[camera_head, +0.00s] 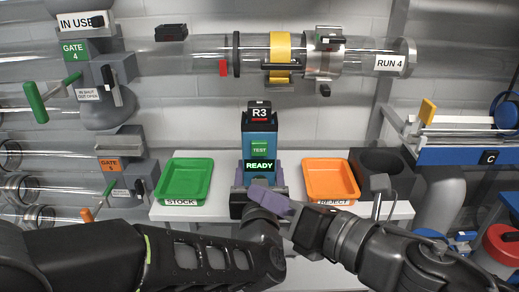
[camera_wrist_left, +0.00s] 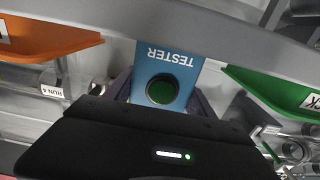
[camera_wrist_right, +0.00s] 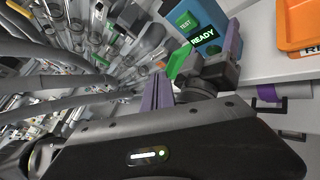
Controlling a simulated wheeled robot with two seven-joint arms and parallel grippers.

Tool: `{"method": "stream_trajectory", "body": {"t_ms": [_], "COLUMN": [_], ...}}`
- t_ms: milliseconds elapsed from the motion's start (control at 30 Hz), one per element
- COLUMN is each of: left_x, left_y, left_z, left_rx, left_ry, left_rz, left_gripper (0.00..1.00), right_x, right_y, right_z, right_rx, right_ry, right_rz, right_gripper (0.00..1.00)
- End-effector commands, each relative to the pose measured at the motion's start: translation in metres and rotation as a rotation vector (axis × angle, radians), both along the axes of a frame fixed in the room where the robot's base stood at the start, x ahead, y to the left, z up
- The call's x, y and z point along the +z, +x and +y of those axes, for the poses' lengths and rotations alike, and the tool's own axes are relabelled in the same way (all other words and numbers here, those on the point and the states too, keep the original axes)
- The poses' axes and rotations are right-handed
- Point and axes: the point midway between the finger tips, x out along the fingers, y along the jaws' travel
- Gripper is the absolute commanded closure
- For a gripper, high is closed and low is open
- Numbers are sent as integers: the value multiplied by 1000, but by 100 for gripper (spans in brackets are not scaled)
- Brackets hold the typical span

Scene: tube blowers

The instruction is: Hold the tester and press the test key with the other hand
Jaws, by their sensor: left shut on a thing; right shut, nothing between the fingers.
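The tester (camera_head: 260,140) is a blue upright box above the shelf between two trays, with a green TEST key (camera_head: 260,149) and a lit READY display (camera_head: 260,166). A dark part marked R3 shows at its top. My left gripper (camera_head: 259,181) is shut on the tester, a purple finger on each side of its lower end. The left wrist view shows the tester's TESTER label (camera_wrist_left: 172,56) and a round green spot. My right gripper (camera_head: 255,190) is shut and empty, in front of and below the key. The right wrist view shows the key (camera_wrist_right: 185,22) beyond its fingers (camera_wrist_right: 158,92), apart from them.
A green STOCK tray (camera_head: 184,199) is left of the tester and an orange REJECT tray (camera_head: 330,199) right of it. A dark cup holder (camera_head: 383,160) stands further right. A clear tube (camera_head: 200,48) marked RUN 4 runs across above. Gates with levers are at left.

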Motion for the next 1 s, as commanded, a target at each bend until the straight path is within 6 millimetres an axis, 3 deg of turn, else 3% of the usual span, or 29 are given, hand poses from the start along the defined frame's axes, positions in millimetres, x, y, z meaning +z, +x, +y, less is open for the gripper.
{"method": "stream_trajectory", "body": {"t_ms": [267, 800, 1000], "left_x": [1, 1, 1], "left_y": [0, 0, 0], "left_z": [0, 0, 0], "left_rx": [0, 0, 0], "left_ry": [-1, -1, -1], "left_rz": [-3, -3, -3], "left_gripper": [88, 88, 88], "right_x": [1, 0, 0], "right_y": [10, 75, 87], "right_z": [0, -1, -1], "right_rx": [1, -2, -1], "right_ry": [3, 0, 2], "right_rz": [3, 2, -1], "right_gripper": [100, 100, 100]}}
